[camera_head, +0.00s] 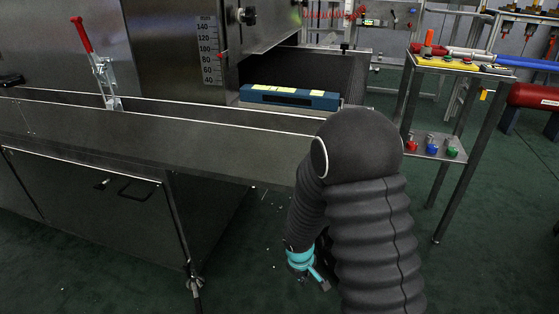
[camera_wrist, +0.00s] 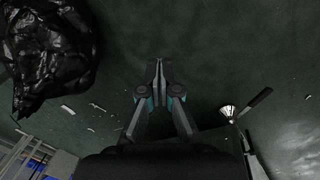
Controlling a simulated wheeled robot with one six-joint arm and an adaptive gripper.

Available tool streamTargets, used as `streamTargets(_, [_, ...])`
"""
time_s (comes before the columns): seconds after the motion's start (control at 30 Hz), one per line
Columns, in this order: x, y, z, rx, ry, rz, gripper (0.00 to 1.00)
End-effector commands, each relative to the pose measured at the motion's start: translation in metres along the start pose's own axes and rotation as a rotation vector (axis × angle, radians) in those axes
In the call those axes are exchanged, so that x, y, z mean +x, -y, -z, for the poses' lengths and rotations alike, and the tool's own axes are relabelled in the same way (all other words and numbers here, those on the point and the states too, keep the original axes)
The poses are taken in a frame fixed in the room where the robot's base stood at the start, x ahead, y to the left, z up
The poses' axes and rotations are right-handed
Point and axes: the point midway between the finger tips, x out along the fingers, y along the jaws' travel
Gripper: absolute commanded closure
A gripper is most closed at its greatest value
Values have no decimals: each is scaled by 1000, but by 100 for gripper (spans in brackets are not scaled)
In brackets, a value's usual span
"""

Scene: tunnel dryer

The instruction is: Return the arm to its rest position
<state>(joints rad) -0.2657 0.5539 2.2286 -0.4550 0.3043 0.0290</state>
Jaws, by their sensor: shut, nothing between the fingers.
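My arm in its black ribbed sleeve fills the lower middle right of the head view. My gripper (camera_head: 321,283) hangs low beside it, with a teal band at its wrist, above the green floor. In the wrist view my gripper (camera_wrist: 159,65) points at the dark green floor. Its two fingers meet at the tips, shut with nothing between them. Part of the gripper is hidden behind the sleeve in the head view.
The dryer (camera_head: 85,200) with its long metal ledge stands at left; a blue block (camera_head: 290,97) lies at its opening. A small metal table (camera_head: 463,69) with tools stands at right. A black bag (camera_wrist: 50,50) shows in the wrist view. Small scraps litter the floor.

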Motion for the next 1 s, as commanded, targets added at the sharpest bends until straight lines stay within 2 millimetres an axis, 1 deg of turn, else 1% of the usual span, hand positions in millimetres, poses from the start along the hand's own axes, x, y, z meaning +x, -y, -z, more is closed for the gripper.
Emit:
streamTargets(0.03, [-23,-6,-8,37,11,-7,100])
streamTargets(0.1, [-48,-12,-21,86,34,-9,100])
streamTargets(0.3, [-112,-18,-57,213,72,-1,100])
streamTargets(0.47, [-162,-17,-84,306,79,17,100])
streamTargets(0.5, [-174,-17,-91,329,77,22,100])
streamTargets(0.7, [-231,-9,-124,434,48,52,100])
streamTargets(1.0, [-305,2,-163,562,-78,76,100])
